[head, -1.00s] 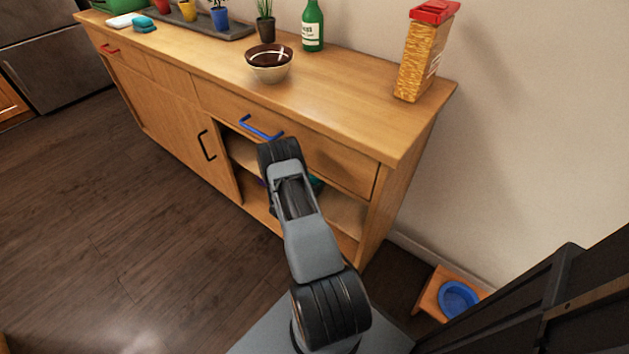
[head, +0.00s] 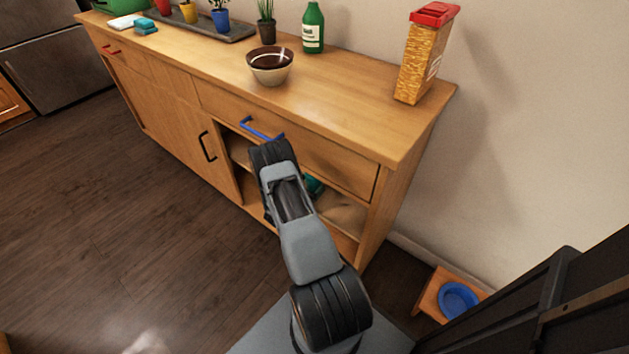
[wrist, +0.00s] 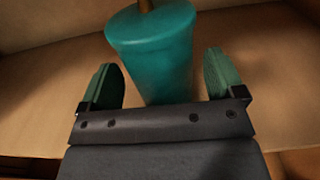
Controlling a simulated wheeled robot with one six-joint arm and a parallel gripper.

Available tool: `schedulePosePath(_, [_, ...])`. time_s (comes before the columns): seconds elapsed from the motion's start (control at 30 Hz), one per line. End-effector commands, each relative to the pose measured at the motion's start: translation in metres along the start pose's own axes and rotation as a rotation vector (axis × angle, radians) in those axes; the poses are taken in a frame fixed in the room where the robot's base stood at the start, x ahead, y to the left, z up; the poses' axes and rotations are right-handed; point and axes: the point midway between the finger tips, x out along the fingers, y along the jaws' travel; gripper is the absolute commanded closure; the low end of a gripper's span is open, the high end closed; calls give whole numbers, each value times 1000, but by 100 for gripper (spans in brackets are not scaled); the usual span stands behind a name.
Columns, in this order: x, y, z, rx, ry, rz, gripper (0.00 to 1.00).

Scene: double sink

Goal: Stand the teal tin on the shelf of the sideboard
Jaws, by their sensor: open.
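The teal tin (wrist: 155,45) is in the wrist view, with a brown knob-like piece on its top. It appears upright on the wooden shelf (wrist: 50,95). My gripper (wrist: 163,82) is open, with one green-padded finger on each side of the tin and a visible gap on both sides. The tin's lower end is hidden behind the gripper body. In the head view, part of the teal tin (head: 313,186) shows inside the open bay of the sideboard (head: 384,215), beside my arm. My fingers are hidden there.
A blue-handled drawer (head: 320,150) is just above the open bay. A door with a black handle (head: 207,147) is to its left. The bowl (head: 270,66), green bottle (head: 313,28) and red-lidded container (head: 425,55) stand on top. The shelf's right part looks clear.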

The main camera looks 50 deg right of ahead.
Motion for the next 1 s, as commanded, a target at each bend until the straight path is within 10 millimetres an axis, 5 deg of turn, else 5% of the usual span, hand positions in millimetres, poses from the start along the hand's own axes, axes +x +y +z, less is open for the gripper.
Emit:
schedulePosePath(0.2, [-45, 1, 1, -2, 1, 5, 12])
schedulePosePath(0.5, [-84, 1, 1, 0, 0, 3, 12])
schedulePosePath(1.0, [-93, 0, 0, 0, 0, 0, 12])
